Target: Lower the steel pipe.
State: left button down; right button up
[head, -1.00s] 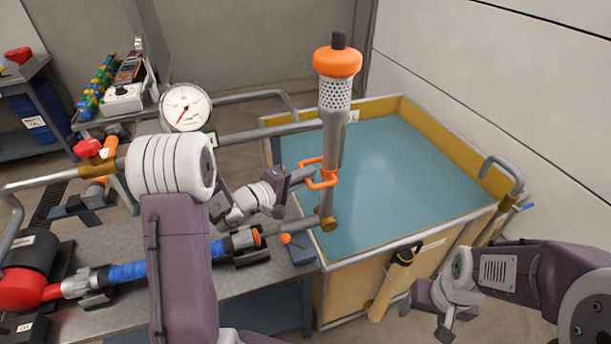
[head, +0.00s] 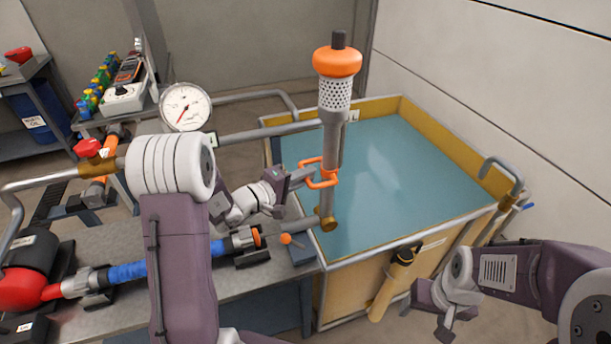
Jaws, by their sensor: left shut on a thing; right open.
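The steel pipe (head: 330,140) stands upright at the left rim of the water tank (head: 350,262). It has an orange cap and a perforated section on top, an orange handle (head: 323,181) halfway down and a brass elbow (head: 327,221) at its lower end. My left gripper (head: 306,177) is shut on the orange handle, at the pipe's left side. My fingertips are partly hidden against the handle. My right gripper (head: 443,318) is open and empty, low in front of the tank, apart from the pipe.
A grey bench (head: 225,285) on the left bears a blue hose (head: 135,270) and a red pump part (head: 30,290). A pressure gauge (head: 185,107) stands behind my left arm. A yellow tube with a black top (head: 390,285) leans on the tank's front. The blue water surface is clear.

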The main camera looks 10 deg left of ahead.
aim_at(336, 166)
dwell(0.5)
pick_arm(q)
jog(key=w+d+g+y, duration=0.1)
jog(key=d, duration=0.1)
jog(key=w+d+m+g+y, duration=0.1)
jog(key=w+d, duration=0.1)
jog(key=w+d+r+g, duration=0.1)
jog(key=d, duration=0.2)
jog(key=shift+w+r+y, duration=0.1)
jog(key=shift+w+y, duration=0.1)
jog(key=shift+y, duration=0.2)
jog(key=shift+w+d, duration=0.15)
jog(key=shift+w, duration=0.15)
